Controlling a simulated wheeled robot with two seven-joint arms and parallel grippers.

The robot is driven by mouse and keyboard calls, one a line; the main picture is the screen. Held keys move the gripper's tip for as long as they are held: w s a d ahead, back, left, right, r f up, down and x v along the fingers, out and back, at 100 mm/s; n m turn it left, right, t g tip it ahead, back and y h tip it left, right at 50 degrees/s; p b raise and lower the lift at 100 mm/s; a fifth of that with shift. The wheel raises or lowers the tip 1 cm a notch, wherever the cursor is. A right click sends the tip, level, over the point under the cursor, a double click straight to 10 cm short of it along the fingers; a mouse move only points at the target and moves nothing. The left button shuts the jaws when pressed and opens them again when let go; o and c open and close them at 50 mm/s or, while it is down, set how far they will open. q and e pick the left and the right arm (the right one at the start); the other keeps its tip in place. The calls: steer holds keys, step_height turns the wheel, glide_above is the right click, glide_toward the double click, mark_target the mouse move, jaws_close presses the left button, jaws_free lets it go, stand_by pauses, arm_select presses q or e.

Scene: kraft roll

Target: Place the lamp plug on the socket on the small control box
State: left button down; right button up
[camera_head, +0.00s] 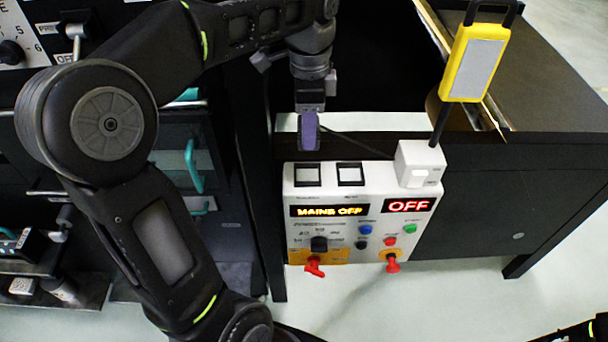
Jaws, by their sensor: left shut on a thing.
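The small control box (352,215) is white and stands at the table's front edge, with knobs, buttons and the lit words "MAINS OFF" and "OFF". Its top has two black-framed white squares, a left one (307,174) and a right one (350,174); I cannot tell which is a socket. My left gripper (309,115) points down behind the left square, apart from the box. It is shut on a small lavender piece (309,132), apparently the lamp plug, with a dark cable running right from it. The yellow lamp (474,64) rises at the right.
A white block (419,164) with a switch sits at the box's right rear corner, below the lamp's stem. A dark cabinet (515,165) stands at the right. Dark equipment with teal handles (193,165) lies left.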

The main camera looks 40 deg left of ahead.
arm_select(q)
steer(key=shift+s+f, duration=0.1)
steer(key=shift+f, duration=0.25)
step_height(320, 180, down, 5)
steer(key=shift+r+b, duration=0.1)
steer(key=shift+b, duration=0.4)
steer(key=shift+f, duration=0.35)
step_height(320, 180, down, 4)
steer(key=shift+r+p, duration=0.25)
steer(key=shift+p, duration=0.05)
steer(key=shift+f, duration=0.1)
steer(key=shift+f, duration=0.1)
steer(key=shift+f, duration=0.15)
steer(key=c, duration=0.9)
jaws_free()
